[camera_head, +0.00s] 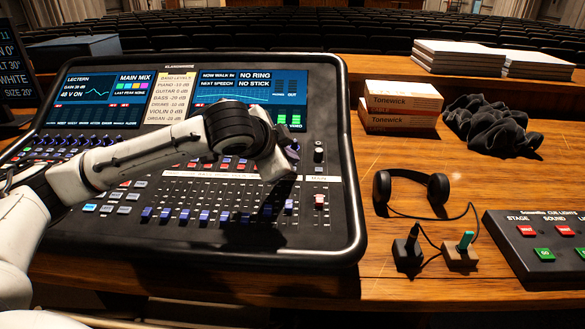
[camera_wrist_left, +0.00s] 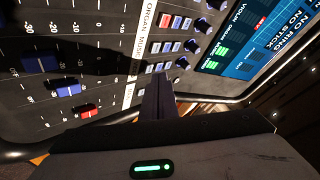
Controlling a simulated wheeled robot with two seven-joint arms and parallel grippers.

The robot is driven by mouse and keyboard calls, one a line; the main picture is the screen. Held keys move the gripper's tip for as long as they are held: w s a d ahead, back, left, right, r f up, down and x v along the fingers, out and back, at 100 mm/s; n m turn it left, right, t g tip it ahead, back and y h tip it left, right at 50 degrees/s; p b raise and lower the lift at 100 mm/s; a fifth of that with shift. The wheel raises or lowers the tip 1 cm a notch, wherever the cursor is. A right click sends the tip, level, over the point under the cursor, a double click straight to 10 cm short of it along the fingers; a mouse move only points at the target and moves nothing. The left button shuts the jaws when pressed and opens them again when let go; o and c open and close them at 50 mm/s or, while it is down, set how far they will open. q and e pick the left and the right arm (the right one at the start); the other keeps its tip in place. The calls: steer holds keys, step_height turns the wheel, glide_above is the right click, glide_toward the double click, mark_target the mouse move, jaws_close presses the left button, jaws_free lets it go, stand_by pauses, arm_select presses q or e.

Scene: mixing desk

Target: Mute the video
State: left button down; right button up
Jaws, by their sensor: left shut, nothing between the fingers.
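The mixing desk (camera_head: 340,215) fills the left and middle of the head view. My left gripper (camera_head: 289,158) is above the right end of its button rows, fingers shut and empty. In the left wrist view the shut fingers (camera_wrist_left: 158,97) point at the panel beside the label strip (camera_wrist_left: 138,50). Small red and pale buttons (camera_wrist_left: 176,22) and blue buttons lie just past the fingertips. I cannot tell whether they touch the panel. The label strip reads ORGAN and MUSIC; I cannot read a video label clearly. My right gripper is not in view.
A red fader (camera_head: 319,201) and several blue faders (camera_head: 205,215) stand below the gripper. A lit screen (camera_head: 250,95) is behind it. Headphones (camera_head: 411,188), boxes (camera_head: 400,105), a dark cloth (camera_head: 490,125) and a cue light box (camera_head: 540,240) lie to the right.

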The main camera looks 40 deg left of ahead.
arm_select(q)
steer(key=shift+f, duration=0.3)
steer(key=shift+f, duration=0.25)
stand_by(0.4)
steer(key=shift+r, duration=0.1)
steer(key=shift+r+p, duration=0.6)
steer(key=shift+p, duration=0.4)
steer(key=shift+r, duration=0.1)
steer(key=r+p, duration=0.1)
steer(key=p, duration=0.1)
steer(key=r+p, duration=0.1)
steer(key=r, duration=0.1)
steer(key=r+p, duration=0.1)
steer(key=p, duration=0.1)
steer(key=shift+s+d+r+p, duration=0.15)
steer(key=shift+s+r+p, duration=0.1)
steer(key=shift+r+p, duration=0.15)
